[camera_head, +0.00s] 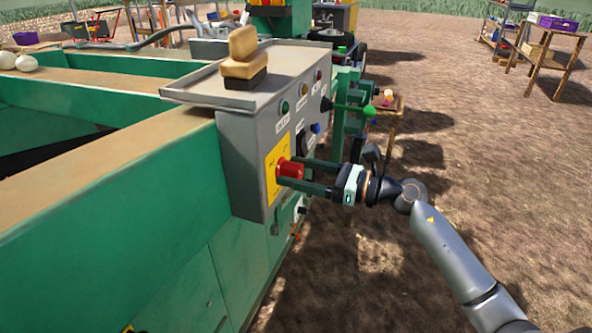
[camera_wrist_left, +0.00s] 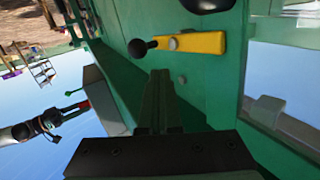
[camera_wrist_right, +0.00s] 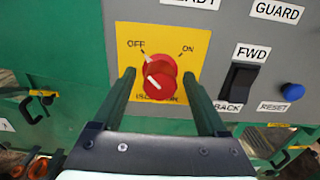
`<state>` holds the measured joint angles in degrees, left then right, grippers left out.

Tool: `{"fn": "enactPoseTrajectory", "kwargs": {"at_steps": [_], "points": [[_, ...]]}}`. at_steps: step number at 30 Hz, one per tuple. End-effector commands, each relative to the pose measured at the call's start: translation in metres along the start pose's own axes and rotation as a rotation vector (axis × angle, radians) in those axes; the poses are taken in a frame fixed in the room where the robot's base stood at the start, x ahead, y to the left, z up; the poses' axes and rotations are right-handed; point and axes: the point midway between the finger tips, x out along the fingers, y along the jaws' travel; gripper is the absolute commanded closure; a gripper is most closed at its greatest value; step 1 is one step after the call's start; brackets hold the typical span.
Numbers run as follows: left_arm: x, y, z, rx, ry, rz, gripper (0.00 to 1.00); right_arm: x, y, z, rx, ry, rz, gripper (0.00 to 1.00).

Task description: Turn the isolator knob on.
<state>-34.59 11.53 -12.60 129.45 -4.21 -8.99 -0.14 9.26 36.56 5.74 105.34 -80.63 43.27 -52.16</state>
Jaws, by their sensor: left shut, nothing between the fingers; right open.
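The red isolator knob (camera_wrist_right: 158,76) sits on a yellow plate (camera_wrist_right: 190,42) marked OFF and ON on the grey control box. In the right wrist view its white pointer line points up and left, toward OFF. In the head view the knob (camera_head: 290,169) sticks out from the box's side. My right gripper (camera_wrist_right: 160,85) is open, with one finger on each side of the knob; I cannot tell whether they touch it. My left gripper (camera_wrist_left: 160,85) is shut and empty in the left wrist view, near a green panel with a yellow lever (camera_wrist_left: 195,43).
The control box (camera_head: 240,165) also carries a black FWD/BACK rocker switch (camera_wrist_right: 237,85) and a blue reset button (camera_wrist_right: 291,92). A green-tipped lever (camera_head: 368,110) juts out beyond the gripper. Bare ground lies to the right.

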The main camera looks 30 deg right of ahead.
Motion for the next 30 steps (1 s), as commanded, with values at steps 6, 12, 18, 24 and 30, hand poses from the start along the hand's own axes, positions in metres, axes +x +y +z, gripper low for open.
{"fn": "enactPoseTrajectory", "kwargs": {"at_steps": [6, 12, 18, 24, 30], "points": [[-0.0002, 0.0003, 0.0032, -0.003, -0.012, 0.0, 1.0, 0.0047, -0.0003, -0.0002, 0.0, 0.001, -0.001, 0.24], [-0.0002, 0.0005, 0.0039, -0.003, -0.013, 0.0, 1.0, 0.0045, -0.0002, -0.0002, 0.0, 0.0, -0.001, 0.3], [-0.0002, 0.0007, 0.0041, -0.004, -0.013, 0.0, 1.0, 0.0044, -0.0001, -0.0002, 0.0, 0.001, 0.0, 0.52], [-0.0002, 0.0008, 0.0041, -0.004, -0.013, 0.0, 1.0, 0.0043, -0.0001, -0.0002, 0.0, 0.001, 0.0, 0.75], [-0.0002, 0.0009, 0.0041, -0.004, -0.012, 0.001, 1.0, 0.0043, -0.0001, -0.0002, 0.0, 0.001, 0.0, 0.97]]}}
